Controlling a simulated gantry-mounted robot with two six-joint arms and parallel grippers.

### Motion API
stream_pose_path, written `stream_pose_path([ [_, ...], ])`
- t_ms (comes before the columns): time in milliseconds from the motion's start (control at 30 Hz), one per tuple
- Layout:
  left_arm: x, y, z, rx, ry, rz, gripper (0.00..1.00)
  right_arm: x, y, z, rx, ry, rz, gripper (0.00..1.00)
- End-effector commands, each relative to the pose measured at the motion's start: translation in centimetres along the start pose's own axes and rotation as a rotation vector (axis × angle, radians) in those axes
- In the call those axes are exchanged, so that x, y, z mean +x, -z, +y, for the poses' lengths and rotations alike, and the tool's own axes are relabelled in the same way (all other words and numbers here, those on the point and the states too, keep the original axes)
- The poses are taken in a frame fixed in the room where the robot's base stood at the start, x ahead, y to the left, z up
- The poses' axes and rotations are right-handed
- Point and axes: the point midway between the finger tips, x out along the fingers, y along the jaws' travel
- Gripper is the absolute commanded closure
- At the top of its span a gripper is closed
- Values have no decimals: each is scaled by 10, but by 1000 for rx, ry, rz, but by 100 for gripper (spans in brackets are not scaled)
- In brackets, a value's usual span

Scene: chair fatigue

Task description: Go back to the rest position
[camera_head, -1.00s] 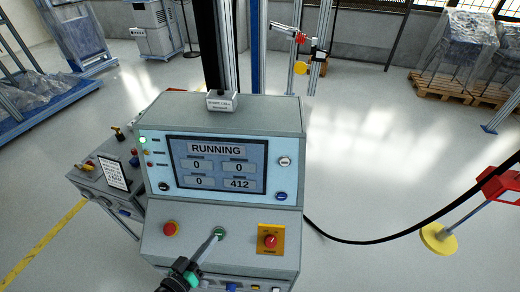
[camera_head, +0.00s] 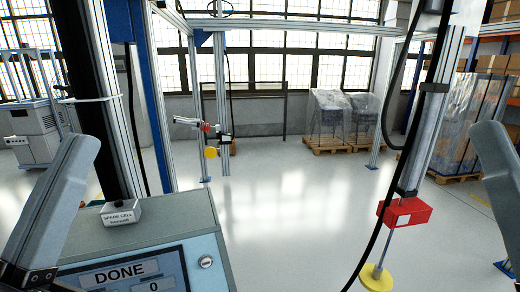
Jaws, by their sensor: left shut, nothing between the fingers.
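The grey control console (camera_head: 140,235) stands at the lower left, partly cut off by the bottom edge. Its screen (camera_head: 135,272) reads DONE, with a 0 showing below. The console's lower panel with its buttons is out of view. My left arm, a grey link, rises at the left in front of the console. My left gripper (camera_head: 22,278) shows only as a dark part at the lower left corner, shut and empty, with its fingertips hard to make out. A grey link of my right arm shows at the right edge. My right gripper is out of view.
A test frame of metal posts carries a red block (camera_head: 403,212) with a yellow disc (camera_head: 376,278) at the right, and another yellow disc (camera_head: 211,152) farther back. A black cable hangs near the right post. Wrapped chairs (camera_head: 340,115) stand on pallets behind. The middle floor is clear.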

Motion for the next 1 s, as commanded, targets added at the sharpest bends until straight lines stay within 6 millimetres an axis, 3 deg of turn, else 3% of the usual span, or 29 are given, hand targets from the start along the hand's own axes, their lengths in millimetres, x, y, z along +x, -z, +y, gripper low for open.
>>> stream_pose_path([
  [33,1,36,-4,31,33,62,100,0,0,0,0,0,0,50],
  [67,-4,51,-13,54,76,78,100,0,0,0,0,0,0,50],
  [100,-11,38,-28,41,142,10,100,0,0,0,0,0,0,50],
  [133,12,57,-27,32,131,13,100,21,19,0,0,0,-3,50],
  [367,80,119,-33,34,126,11,100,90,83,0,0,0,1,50],
  [633,172,205,-42,35,126,10,100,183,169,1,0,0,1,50],
  [800,203,234,-45,35,125,9,100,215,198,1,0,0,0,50],
  [1000,206,236,-45,35,125,9,100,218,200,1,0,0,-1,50],
])
